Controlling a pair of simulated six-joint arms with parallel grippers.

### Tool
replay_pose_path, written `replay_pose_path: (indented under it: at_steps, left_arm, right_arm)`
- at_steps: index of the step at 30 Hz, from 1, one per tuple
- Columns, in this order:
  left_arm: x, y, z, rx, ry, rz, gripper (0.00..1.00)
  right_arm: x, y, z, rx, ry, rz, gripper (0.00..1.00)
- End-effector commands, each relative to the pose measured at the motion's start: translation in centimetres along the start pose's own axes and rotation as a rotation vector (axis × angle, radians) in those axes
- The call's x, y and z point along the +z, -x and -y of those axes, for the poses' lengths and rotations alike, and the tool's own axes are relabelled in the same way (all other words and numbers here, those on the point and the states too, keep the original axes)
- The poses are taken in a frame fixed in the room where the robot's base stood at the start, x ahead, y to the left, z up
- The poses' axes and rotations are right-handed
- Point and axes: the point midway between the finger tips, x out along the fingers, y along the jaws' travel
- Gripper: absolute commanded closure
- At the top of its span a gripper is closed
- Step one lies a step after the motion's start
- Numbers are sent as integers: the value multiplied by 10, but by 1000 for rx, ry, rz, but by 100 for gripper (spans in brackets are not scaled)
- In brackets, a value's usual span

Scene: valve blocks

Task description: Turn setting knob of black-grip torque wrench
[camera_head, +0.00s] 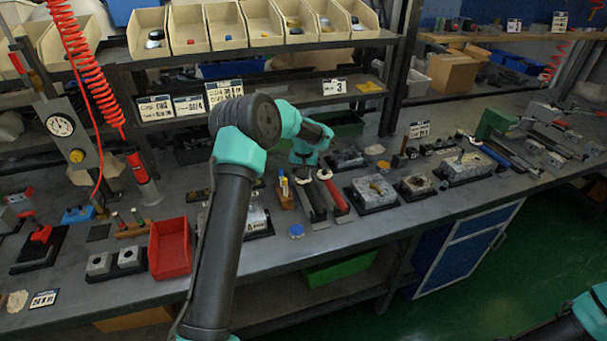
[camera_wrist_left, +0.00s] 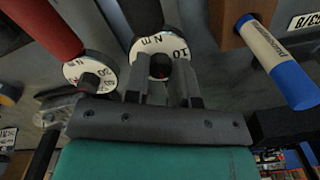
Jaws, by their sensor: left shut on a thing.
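The black-grip torque wrench (camera_head: 312,203) lies on the bench beside a red-grip one (camera_head: 335,196). In the left wrist view the black grip (camera_wrist_left: 141,14) ends in a white setting knob (camera_wrist_left: 146,47) marked "N m" and 10. My left gripper (camera_wrist_left: 161,78) is shut on this setting knob at the grip's end, its two fingers covering the lower part. In the head view my left wrist hides the fingers and the knob. The red grip (camera_wrist_left: 38,25) with its own white dial (camera_wrist_left: 92,72) is just left of my fingers. My right gripper is out of view.
A wooden block with a blue-capped marker (camera_wrist_left: 287,75) stands close to the right of my left gripper. A red bin (camera_head: 170,249) and valve blocks (camera_head: 374,192) stand on the bench. Some bare bench shows in front of the wrenches.

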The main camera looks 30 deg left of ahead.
Motion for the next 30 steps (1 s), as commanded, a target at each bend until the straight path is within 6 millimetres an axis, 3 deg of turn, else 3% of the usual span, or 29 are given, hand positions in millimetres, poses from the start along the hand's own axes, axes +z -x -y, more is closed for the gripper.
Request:
replay_pose_path:
  at_steps: [3, 4, 12, 23, 30]
  left_arm:
    - [0, 0, 0, 0, 1, -1, 100]
    - [0, 0, 0, 0, 1, -1, 75]
    - [0, 0, 0, 0, 2, -1, 50]
    - [0, 6, 0, 0, 2, -1, 50]
    - [-1, 35, 0, 1, 2, -4, 50]
  right_arm:
    - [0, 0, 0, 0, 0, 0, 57]
    - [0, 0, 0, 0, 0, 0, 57]
    - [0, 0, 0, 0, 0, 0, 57]
    - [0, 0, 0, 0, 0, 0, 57]
    - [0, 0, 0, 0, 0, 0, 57]
